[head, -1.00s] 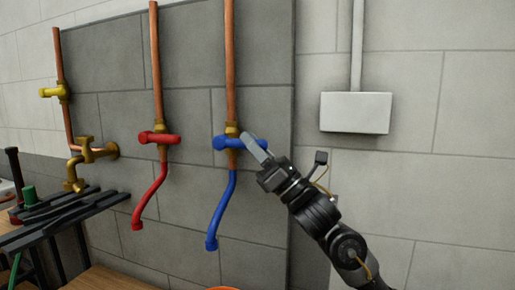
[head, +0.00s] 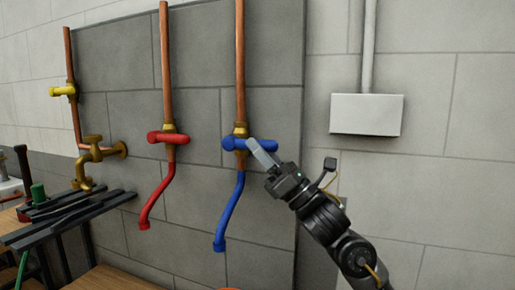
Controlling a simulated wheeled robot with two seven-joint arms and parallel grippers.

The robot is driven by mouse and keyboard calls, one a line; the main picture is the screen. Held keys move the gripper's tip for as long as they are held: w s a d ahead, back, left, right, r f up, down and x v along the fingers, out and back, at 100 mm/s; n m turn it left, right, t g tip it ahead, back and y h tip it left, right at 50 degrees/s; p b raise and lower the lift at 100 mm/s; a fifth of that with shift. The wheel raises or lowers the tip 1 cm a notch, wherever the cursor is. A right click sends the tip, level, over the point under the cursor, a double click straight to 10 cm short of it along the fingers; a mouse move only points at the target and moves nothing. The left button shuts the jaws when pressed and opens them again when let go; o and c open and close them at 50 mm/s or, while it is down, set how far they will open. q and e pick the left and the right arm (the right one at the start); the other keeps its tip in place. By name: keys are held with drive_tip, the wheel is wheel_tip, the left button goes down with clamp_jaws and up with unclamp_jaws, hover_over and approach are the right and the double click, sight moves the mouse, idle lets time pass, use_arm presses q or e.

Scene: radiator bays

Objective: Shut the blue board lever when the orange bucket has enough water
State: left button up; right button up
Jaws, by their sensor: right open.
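The blue lever (head: 236,144) sits crosswise on its copper pipe on the dark board, with a blue curved spout (head: 229,215) below it. My right gripper (head: 255,148) is at the right part of the blue lever, its light finger tip touching it or just in front of it; I cannot tell which. The gripper is open. Only a sliver of the orange bucket's rim (head: 230,289) shows at the bottom edge, so its water level is hidden. No water stream is visible under the blue spout. My left gripper is not in view.
A red lever (head: 168,137) with a red spout (head: 155,200) is to the left. A brass tap (head: 95,155) and a yellow lever (head: 63,91) are further left. A dark slatted rack (head: 65,210) stands lower left. A white box (head: 366,114) is on the wall at right.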

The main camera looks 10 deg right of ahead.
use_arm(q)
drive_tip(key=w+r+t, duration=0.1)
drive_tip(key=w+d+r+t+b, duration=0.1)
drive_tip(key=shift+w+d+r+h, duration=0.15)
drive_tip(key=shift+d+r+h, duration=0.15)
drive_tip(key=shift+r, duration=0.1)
use_arm(e)
drive_tip(key=v, duration=1)
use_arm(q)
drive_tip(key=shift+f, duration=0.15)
use_arm(e)
drive_tip(key=shift+d+r, duration=0.1)
drive_tip(key=shift+r, duration=0.1)
